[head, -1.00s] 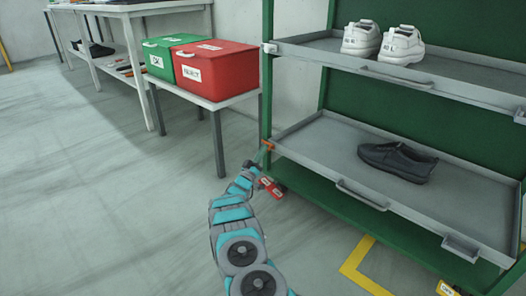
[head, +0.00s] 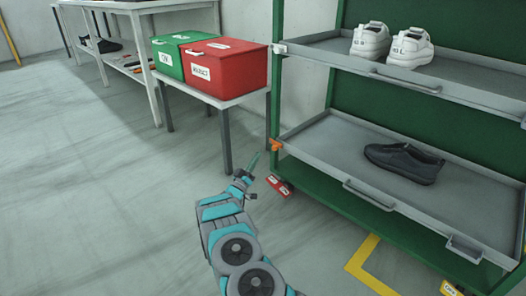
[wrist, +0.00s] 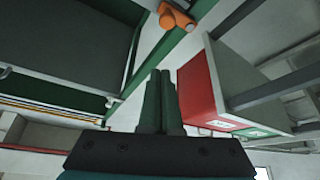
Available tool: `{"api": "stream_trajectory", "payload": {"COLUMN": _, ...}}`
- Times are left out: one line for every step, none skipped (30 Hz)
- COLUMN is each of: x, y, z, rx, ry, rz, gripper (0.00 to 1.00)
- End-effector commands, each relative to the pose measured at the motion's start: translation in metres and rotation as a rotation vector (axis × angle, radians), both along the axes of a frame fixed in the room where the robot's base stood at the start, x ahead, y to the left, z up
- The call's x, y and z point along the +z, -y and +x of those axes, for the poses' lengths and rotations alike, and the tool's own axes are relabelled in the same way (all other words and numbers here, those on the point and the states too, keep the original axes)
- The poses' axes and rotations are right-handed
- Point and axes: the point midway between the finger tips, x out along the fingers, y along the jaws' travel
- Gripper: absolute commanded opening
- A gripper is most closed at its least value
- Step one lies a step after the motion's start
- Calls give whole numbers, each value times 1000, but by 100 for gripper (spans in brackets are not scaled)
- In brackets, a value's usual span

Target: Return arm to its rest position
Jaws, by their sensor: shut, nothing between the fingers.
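My gripper (head: 252,162) is at the end of my teal and grey arm, in the lower middle of the head view. It is left of the green shelf rack (head: 277,75) and low in front of the small table with the boxes. In the wrist view its two dark green fingers (wrist: 161,100) are together with nothing between them.
The rack holds white shoes (head: 391,44) on its upper tray and a black shoe (head: 404,161) on its lower tray. A green box (head: 168,60) and a red box (head: 238,68) stand on the small table. The floor (head: 80,200) at left is clear.

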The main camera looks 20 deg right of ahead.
Motion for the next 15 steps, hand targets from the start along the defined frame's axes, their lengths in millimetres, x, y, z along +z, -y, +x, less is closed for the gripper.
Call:
{"api": "stream_trajectory", "payload": {"x": -2, "y": -3, "z": -1, "rx": 1, "ry": -1, "rz": 0, "gripper": 0}}
{"api": "stream_trajectory", "payload": {"x": -3, "y": -4, "z": -1, "rx": 0, "ry": -1, "rz": 0, "gripper": 0}}
{"api": "stream_trajectory", "payload": {"x": -3, "y": -5, "z": -2, "rx": 0, "ry": 0, "rz": 0, "gripper": 0}}
{"api": "stream_trajectory", "payload": {"x": -4, "y": -6, "z": -2, "rx": 0, "ry": -1, "rz": -1, "gripper": 0}}
{"api": "stream_trajectory", "payload": {"x": -4, "y": -6, "z": -2, "rx": 0, "ry": 0, "rz": 0, "gripper": 0}}
{"api": "stream_trajectory", "payload": {"x": -4, "y": -7, "z": -2, "rx": -1, "ry": 1, "rz": 0, "gripper": 0}}
{"api": "stream_trajectory", "payload": {"x": -4, "y": -7, "z": -2, "rx": -1, "ry": 1, "rz": 0, "gripper": 0}}
{"api": "stream_trajectory", "payload": {"x": -4, "y": -7, "z": -2, "rx": -1, "ry": 1, "rz": 0, "gripper": 0}}
{"api": "stream_trajectory", "payload": {"x": -4, "y": -7, "z": -2, "rx": -1, "ry": 1, "rz": 0, "gripper": 0}}
{"api": "stream_trajectory", "payload": {"x": -4, "y": -7, "z": -2, "rx": -1, "ry": 1, "rz": 0, "gripper": 0}}
{"api": "stream_trajectory", "payload": {"x": -4, "y": -7, "z": -2, "rx": -1, "ry": 1, "rz": 0, "gripper": 0}}
{"api": "stream_trajectory", "payload": {"x": -3, "y": -6, "z": -2, "rx": -1, "ry": 1, "rz": 0, "gripper": 0}}
{"api": "stream_trajectory", "payload": {"x": -3, "y": -6, "z": -2, "rx": -2, "ry": 1, "rz": 0, "gripper": 0}}
{"api": "stream_trajectory", "payload": {"x": -3, "y": -6, "z": -2, "rx": -2, "ry": 1, "rz": 0, "gripper": 0}}
{"api": "stream_trajectory", "payload": {"x": -3, "y": -6, "z": -2, "rx": -2, "ry": 1, "rz": 0, "gripper": 0}}
